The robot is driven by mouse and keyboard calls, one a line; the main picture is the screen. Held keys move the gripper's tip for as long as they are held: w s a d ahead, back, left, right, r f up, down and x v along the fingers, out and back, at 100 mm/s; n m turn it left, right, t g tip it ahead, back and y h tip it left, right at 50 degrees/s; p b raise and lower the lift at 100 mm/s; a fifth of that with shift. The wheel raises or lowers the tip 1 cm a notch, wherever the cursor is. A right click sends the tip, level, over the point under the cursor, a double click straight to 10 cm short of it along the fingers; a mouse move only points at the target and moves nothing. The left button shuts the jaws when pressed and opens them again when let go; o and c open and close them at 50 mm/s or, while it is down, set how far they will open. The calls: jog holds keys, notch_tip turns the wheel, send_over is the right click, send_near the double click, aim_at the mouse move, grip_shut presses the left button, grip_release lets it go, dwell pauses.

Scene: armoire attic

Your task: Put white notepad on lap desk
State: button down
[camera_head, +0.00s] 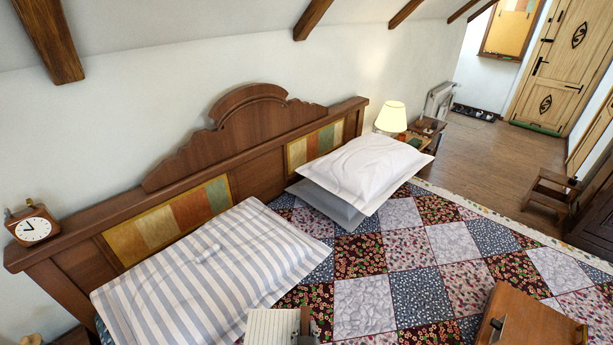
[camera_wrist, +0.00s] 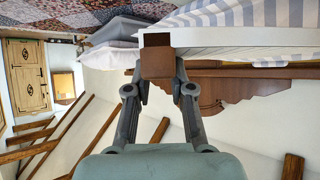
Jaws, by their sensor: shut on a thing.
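The white notepad (camera_head: 271,326) has a lined page and a brown strip along its right side, at the bottom edge of the head view. In the wrist view its white edge (camera_wrist: 235,38) shows with a brown end. My gripper (camera_head: 305,338) is shut on that brown end, which lies between the fingertips in the wrist view (camera_wrist: 158,82). The notepad lies in front of the striped pillow; whether it touches the bed is hard to tell. A brown wooden piece, apparently the lap desk (camera_head: 535,322), sits on the bed at the lower right, partly cut off.
White and grey pillows (camera_head: 365,172) lie against the headboard (camera_head: 215,150), which bears a clock (camera_head: 32,227). The patchwork quilt (camera_head: 400,290) is clear between notepad and wooden piece.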

jog(key=s+f, duration=0.4)
jog(key=f, duration=0.1)
dwell(0.5)
